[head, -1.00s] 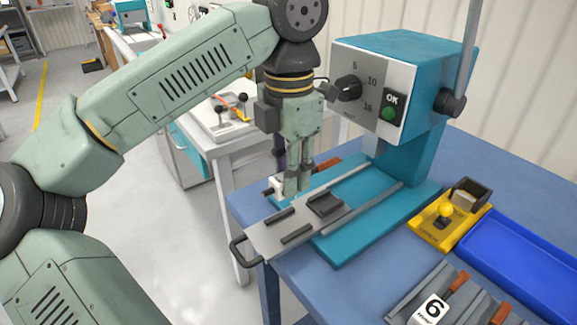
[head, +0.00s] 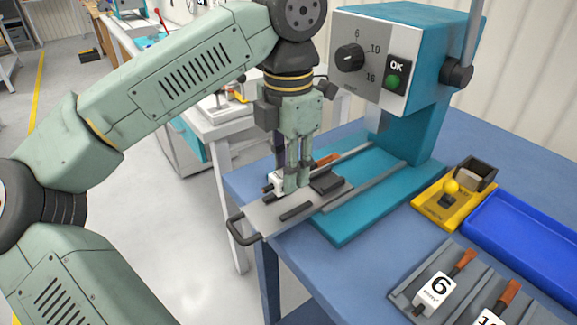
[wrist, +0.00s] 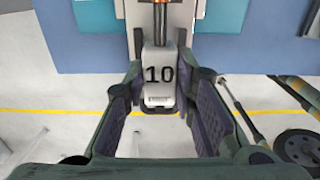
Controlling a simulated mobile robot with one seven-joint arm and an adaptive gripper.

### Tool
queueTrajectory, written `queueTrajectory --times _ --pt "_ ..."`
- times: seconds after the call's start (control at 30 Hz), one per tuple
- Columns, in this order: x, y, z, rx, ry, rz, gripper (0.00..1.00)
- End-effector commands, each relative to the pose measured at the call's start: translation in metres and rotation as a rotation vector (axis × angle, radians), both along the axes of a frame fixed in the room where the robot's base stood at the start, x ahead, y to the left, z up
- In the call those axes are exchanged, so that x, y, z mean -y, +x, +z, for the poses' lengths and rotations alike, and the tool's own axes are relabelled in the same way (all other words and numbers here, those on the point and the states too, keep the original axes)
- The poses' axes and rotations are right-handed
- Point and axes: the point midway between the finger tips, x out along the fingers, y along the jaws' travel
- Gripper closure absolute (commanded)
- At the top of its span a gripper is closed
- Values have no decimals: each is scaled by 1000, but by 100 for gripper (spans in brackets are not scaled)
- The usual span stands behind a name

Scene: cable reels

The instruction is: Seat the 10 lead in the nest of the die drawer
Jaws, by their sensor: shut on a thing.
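My gripper (head: 295,187) is shut on the 10 lead, low over the pulled-out die drawer. The lead's white tag (wrist: 160,78), marked 10, shows between my fingers in the wrist view. In the head view the tag (head: 274,183) sticks out left of my fingers and an orange-brown part (head: 327,160) shows behind them. The die drawer (head: 265,217) is a grey plate with a dark handle (head: 238,230) and dark blocks on top. My fingers hide part of the lead and of the nest, so I cannot tell whether they touch.
The teal press (head: 410,130) stands behind, with a 6/10/16 dial (head: 349,58) and a green OK button (head: 394,81). A yellow fixture (head: 446,205), a blue tray (head: 530,240) and a grey rack (head: 455,275) with a 6 lead (head: 436,290) lie to the right.

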Motion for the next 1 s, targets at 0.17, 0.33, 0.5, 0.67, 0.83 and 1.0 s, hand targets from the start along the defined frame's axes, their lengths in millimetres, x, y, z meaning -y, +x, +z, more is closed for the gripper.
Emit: queueTrajectory --times 0.17,0.33,0.5,0.67,0.83,1.0 --pt "0 0 0 0 0 0 100" --pt "0 0 0 0 0 0 100" --pt "0 0 -6 0 0 0 100" --pt "0 0 -14 0 0 0 100" --pt "0 0 -19 0 0 0 100" --pt "0 0 -18 1 -1 0 100"
